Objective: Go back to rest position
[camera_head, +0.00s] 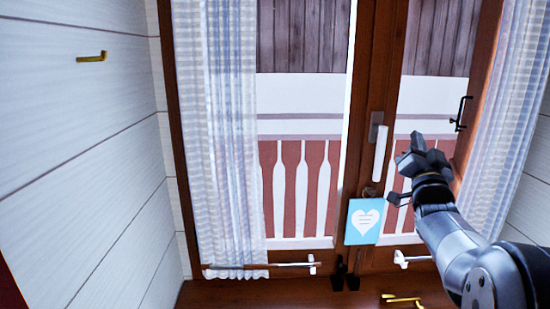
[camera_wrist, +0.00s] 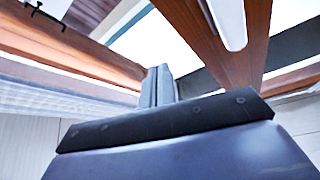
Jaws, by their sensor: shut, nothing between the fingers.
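My gripper (camera_head: 410,150) is raised in front of the right half of a wooden-framed glass door or window, at the right in the head view. It is shut and empty. In the wrist view its closed fingers (camera_wrist: 157,86) point up toward the wooden frame (camera_wrist: 190,30). A white handle (camera_head: 381,152) on the middle frame post is just left of the fingers; I cannot tell whether they touch. The handle also shows in the wrist view (camera_wrist: 228,22).
A blue card with a white heart (camera_head: 363,222) hangs below the handle. Sheer curtains (camera_head: 232,130) hang at both sides. A brass hook (camera_head: 92,58) is on the left wall, another (camera_head: 402,301) low down. A black handle (camera_head: 461,113) is on the right frame. The left side is free.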

